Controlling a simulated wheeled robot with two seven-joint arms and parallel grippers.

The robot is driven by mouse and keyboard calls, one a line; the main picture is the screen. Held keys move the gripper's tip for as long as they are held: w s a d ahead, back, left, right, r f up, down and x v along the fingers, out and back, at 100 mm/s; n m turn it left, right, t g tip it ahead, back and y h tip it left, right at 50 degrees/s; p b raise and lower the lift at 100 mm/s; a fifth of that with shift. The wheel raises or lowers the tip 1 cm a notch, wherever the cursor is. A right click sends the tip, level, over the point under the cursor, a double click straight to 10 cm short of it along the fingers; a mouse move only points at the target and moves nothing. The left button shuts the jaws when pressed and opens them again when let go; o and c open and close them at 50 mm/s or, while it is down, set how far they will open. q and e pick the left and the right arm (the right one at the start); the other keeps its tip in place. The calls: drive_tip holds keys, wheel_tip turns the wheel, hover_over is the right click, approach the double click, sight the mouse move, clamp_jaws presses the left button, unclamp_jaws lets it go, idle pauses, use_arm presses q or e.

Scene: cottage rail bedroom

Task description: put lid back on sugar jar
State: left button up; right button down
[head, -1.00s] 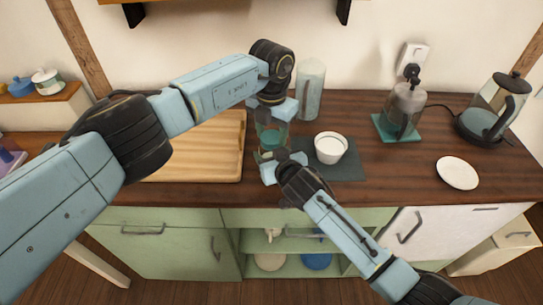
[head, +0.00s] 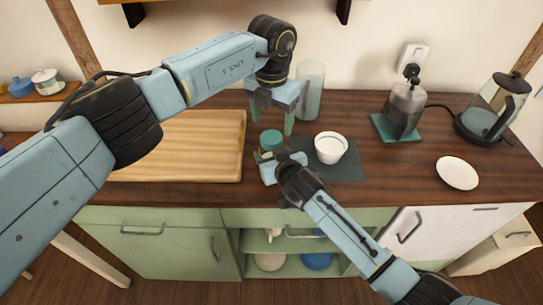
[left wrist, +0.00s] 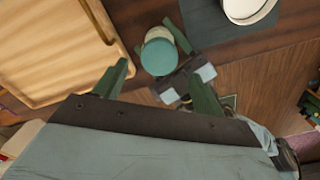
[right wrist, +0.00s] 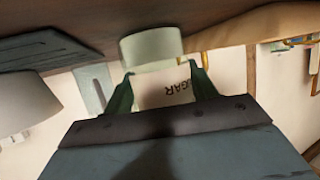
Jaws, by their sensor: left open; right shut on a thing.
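The sugar jar (right wrist: 166,86) is upright on the counter, with its label letters showing upside down in the right wrist view. My right gripper (head: 268,162) is shut on the jar's sides. The teal lid (head: 271,139) is on top of the jar; it also shows in the left wrist view (left wrist: 159,57). I cannot tell whether it sits fully flush. My left gripper (head: 272,120) is open and empty, above and slightly behind the lid, with its fingers pointing down. Much of the jar body is hidden by my right gripper in the head view.
A wooden board (head: 195,150) lies left of the jar. A white bowl (head: 330,148) stands on a dark mat (head: 348,172) to the right. A tall clear container (head: 311,90) stands behind. A dispenser (head: 405,105), kettle (head: 490,112) and white saucer (head: 457,173) are further right.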

sight(271, 137)
use_arm(q)
drive_tip(key=shift+a+r+n, duration=0.1)
drive_tip(key=shift+r+n, duration=0.9)
drive_tip(key=shift+r, duration=0.7)
drive_tip(key=shift+c, duration=0.3)
drive_tip(key=shift+f, duration=4.05)
